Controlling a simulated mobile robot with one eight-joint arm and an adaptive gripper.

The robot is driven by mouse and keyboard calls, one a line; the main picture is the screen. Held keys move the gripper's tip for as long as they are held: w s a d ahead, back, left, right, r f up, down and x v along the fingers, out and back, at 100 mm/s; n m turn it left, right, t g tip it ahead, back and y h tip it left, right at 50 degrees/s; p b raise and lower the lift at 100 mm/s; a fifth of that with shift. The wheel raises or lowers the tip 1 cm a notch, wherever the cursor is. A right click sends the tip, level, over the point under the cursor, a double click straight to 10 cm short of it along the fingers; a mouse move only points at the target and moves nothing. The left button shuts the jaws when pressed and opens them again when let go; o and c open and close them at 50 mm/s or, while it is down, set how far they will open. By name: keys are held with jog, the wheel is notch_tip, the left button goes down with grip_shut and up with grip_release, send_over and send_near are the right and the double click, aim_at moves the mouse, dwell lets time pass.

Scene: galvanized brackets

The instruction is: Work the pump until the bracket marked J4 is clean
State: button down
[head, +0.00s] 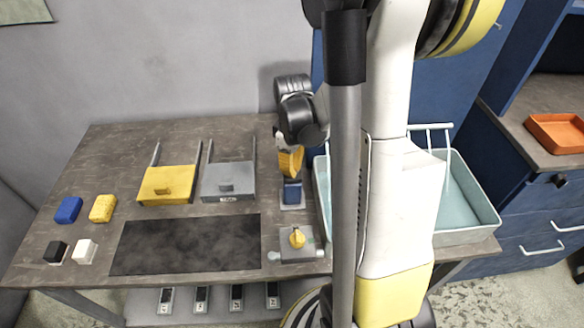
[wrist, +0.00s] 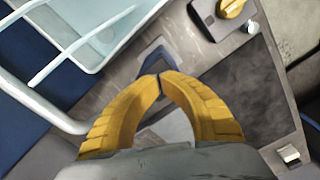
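A grey bracket (head: 228,182) with two upright-looking prongs lies on the table; its small white label is too small to read, so I cannot tell whether it says J4. A yellow bracket (head: 167,185) lies to its left. A blue block-like part on a small grey base (head: 291,192), perhaps the pump, stands right of the grey bracket. It also shows in the wrist view (wrist: 157,54). My gripper (head: 291,172) points down just above this blue part. Contact with the blue part is unclear.
A pale blue basin (head: 470,238) with a white rack stands right, partly behind my arm. A grey box with a yellow knob (head: 298,238) sits in front. A dark mat (head: 185,245), blue sponge (head: 68,210), yellow sponge (head: 103,208), and black (head: 56,251) and white (head: 84,251) blocks lie left.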

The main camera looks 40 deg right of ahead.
jog(key=shift+r+p, duration=2.35)
jog(key=shift+r, duration=0.65)
jog(key=shift+f, duration=0.15)
jog(key=shift+f+b, duration=2.85)
jog(key=shift+f, duration=0.15)
jog(key=shift+r+p, duration=2.35)
jog(key=shift+r, duration=0.8)
jog(key=shift+r+p, duration=2.15)
jog(key=shift+r, duration=0.8)
